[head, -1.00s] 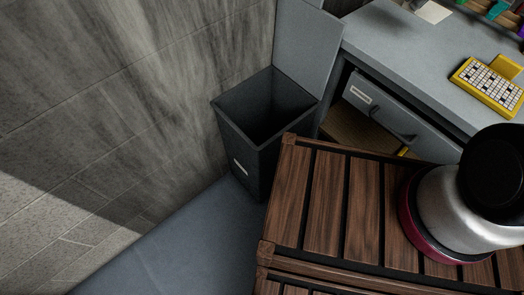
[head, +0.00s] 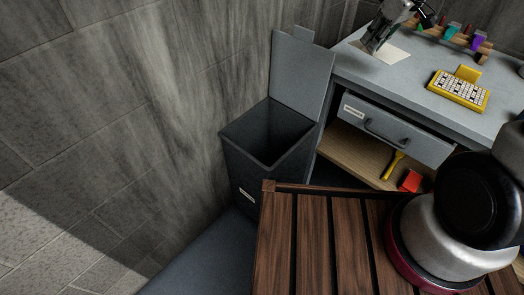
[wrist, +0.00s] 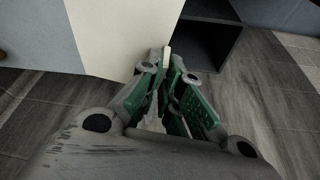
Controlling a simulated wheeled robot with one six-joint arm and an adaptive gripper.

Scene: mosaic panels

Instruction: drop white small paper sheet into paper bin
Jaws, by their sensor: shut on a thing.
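The white small paper sheet (head: 397,54) shows at the far left of the grey desk top in the head view, beneath my gripper (head: 372,46). In the wrist view the sheet (wrist: 115,35) is a large pale panel reaching to the fingertips. My gripper (wrist: 165,65), with green finger pads, is shut on its edge. Whether the sheet still touches the desk is hard to tell. The paper bin (head: 250,175) is a dark grey box on the floor left of the desk. Its lid (head: 302,75) stands up and its opening looks empty.
The grey desk (head: 410,85) holds a yellow keyboard-like object (head: 460,92) and a rack of coloured items (head: 465,40). A drawer (head: 390,128) is below, with a red item (head: 410,181) on the shelf. A stone wall (head: 120,110) borders the bin's left.

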